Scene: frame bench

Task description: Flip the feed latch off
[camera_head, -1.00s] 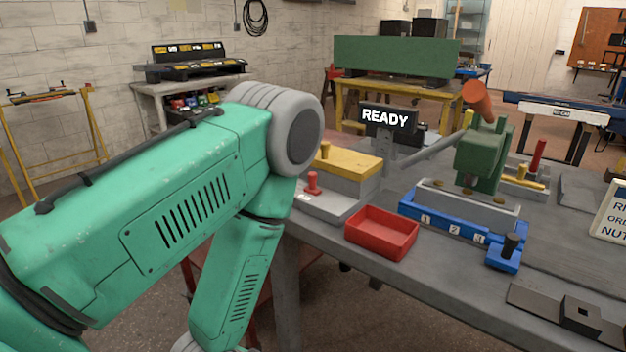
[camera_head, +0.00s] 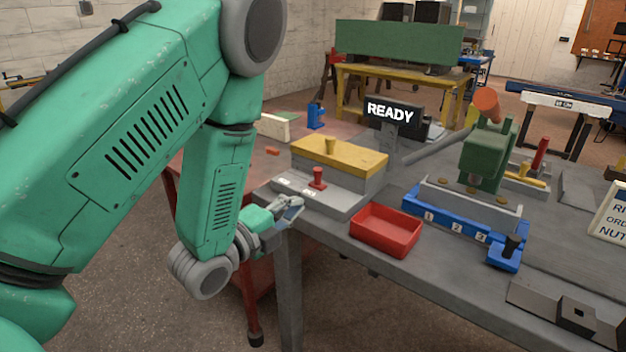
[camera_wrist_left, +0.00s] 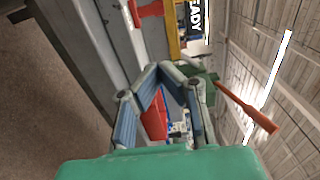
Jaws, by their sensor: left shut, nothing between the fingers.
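A red knob (camera_head: 318,178), which looks like the feed latch, stands upright on the grey base of a feeder box with a yellow top (camera_head: 345,157). Small white labels lie beside it, too small to read. A red part, probably the same knob, shows at the top of the left wrist view (camera_wrist_left: 150,9). My left gripper (camera_head: 296,206) is at the table's left front corner, just left of and nearer than the knob, apart from it. It is shut and empty; its fingers meet in the left wrist view (camera_wrist_left: 172,70). My right gripper is out of view.
A red tray (camera_head: 386,231) sits right of the feeder. A blue numbered fixture (camera_head: 453,228) and a green press (camera_head: 482,158) with an orange-tipped lever stand further right. A sign reading READY (camera_head: 391,113) stands behind. A red cart stands left of the table.

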